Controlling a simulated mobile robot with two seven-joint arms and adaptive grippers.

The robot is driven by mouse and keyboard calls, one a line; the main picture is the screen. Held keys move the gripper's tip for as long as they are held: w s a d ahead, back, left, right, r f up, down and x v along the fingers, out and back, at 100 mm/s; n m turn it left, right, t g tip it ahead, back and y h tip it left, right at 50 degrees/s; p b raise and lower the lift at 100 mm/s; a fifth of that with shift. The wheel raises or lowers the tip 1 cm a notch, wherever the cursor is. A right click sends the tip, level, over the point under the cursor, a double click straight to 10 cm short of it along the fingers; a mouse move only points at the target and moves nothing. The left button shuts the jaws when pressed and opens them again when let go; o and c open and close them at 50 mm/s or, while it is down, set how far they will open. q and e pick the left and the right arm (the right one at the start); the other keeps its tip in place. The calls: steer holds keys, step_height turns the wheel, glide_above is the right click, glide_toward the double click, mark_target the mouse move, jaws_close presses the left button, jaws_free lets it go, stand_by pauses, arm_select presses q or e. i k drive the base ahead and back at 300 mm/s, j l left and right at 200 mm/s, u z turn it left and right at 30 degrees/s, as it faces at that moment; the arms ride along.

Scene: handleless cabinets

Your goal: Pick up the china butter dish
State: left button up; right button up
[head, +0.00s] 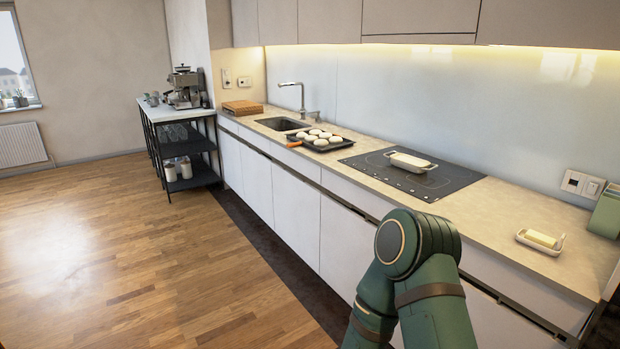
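A white oblong dish (411,162), which looks lidded, sits on the black hob further left. I cannot tell from its look alone which of the two is china. One of my green arms rises at the bottom, in front of the counter, left of the butter. Neither of my grippers is in view.
A dark tray (337,147) of white rounds with an orange handle lies between sink (283,124) and hob (444,183). A green object (606,212) stands at the far right. The counter between hob and butter is clear. The wooden floor at left is open.

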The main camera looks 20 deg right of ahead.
mark_target(544, 243)
steer(key=i+z, duration=0.7)
steer(key=i+j+z, duration=0.2)
steer(key=z, duration=0.15)
steer(key=i+z, duration=0.2)
steer(key=z, duration=0.3)
steer(key=i+j+z, duration=0.1)
steer(key=i+z, duration=0.15)
steer(key=z, duration=0.2)
steer(key=i+j+z, duration=0.15)
steer(key=z, duration=0.35)
